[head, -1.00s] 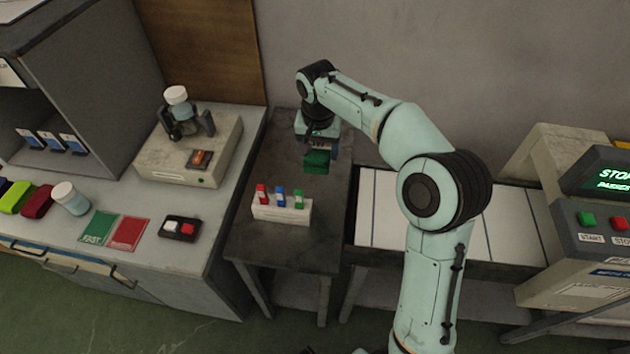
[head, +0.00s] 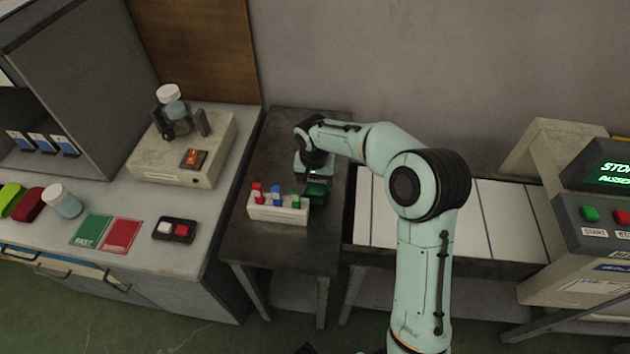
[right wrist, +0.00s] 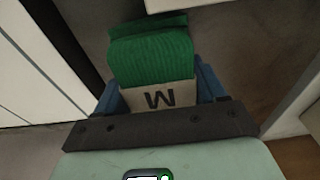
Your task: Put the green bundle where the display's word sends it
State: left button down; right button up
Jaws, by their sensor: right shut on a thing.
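The green bundle (head: 317,192) is ribbed and folded, with a pale band marked "M" that shows in the right wrist view (right wrist: 150,62). My right gripper (head: 314,180) is shut on it, with its blue fingers on both sides of the band. The bundle is just right of the small rack on the dark table; I cannot tell whether it touches the table top. The display (head: 612,170) at the right edge shows green text, cut off, beginning "STO" with a smaller line "PASSE" below. My left gripper is not in view.
The white rack (head: 278,210) holds red, blue and green pieces on the dark table (head: 285,245). A belt with pale panels (head: 470,225) lies right. Left counter: green FAST card (head: 91,230), red card (head: 122,234), switch box (head: 175,229), white-capped jar (head: 62,201).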

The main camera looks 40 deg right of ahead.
aim_at(314, 181)
jog(key=shift+f, duration=0.2)
jog(key=o, duration=1.2)
jog(key=shift+r, duration=0.15)
jog(key=shift+r, duration=0.4)
jog(key=r, duration=0.3)
jog(key=r+p, duration=0.1)
jog(key=r, duration=0.3)
jog(key=s+a+r, duration=0.1)
jog(key=r, duration=0.3)
jog(key=shift+r, duration=0.15)
